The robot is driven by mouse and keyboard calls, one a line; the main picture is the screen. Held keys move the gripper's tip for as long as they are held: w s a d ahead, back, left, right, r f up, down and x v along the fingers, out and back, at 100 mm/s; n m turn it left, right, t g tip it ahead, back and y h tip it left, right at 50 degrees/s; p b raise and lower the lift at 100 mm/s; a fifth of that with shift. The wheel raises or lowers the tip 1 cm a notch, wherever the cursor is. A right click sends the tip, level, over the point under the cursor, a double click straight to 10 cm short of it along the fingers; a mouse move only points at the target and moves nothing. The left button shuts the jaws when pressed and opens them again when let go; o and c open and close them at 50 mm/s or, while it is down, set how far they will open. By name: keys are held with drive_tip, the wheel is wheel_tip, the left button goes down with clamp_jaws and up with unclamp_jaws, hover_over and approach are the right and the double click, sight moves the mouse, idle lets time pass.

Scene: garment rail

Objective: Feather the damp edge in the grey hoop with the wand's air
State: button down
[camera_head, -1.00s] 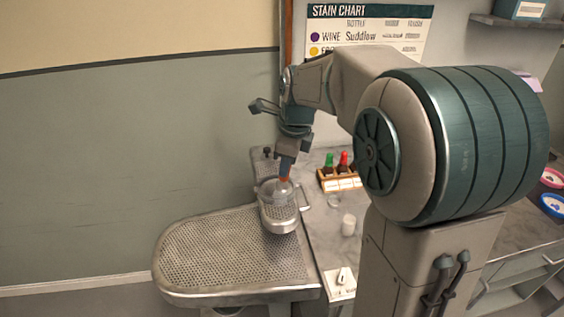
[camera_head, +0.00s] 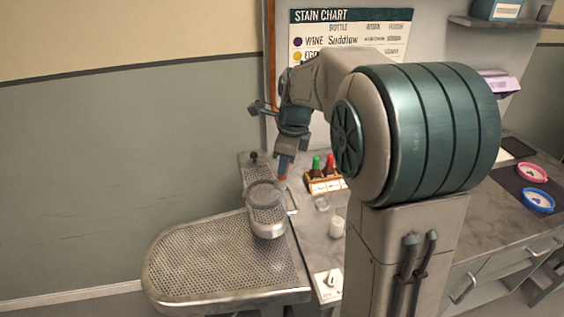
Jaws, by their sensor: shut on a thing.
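The grey hoop (camera_head: 265,193) lies on the small perforated metal arm (camera_head: 268,228) above the large pressing board. My gripper (camera_head: 287,157) points down just behind and right of the hoop. It is shut on a slim dark blue-grey thing with an orange end (camera_head: 283,177), probably the wand, mostly hidden by the jaws. The orange end is near the hoop's back right rim; whether it is over the hoop, and how high, I cannot tell.
The large perforated board (camera_head: 215,262) fills the front left. A wooden rack with green- and red-capped bottles (camera_head: 324,183) stands right of my gripper. A white cup (camera_head: 337,227) is on the counter. Pink (camera_head: 532,173) and blue (camera_head: 538,200) hoops lie far right.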

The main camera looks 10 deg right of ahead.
drive_tip(key=shift+w+d+p, duration=0.2)
drive_tip(key=shift+w+p, duration=0.1)
drive_tip(key=shift+w, duration=0.3)
drive_tip(key=shift+w+d+p, duration=0.2)
drive_tip(key=shift+w+p, duration=0.05)
drive_tip(key=shift+w, duration=0.35)
wheel_tip(320, 180, up, 7)
drive_tip(key=p, duration=0.6)
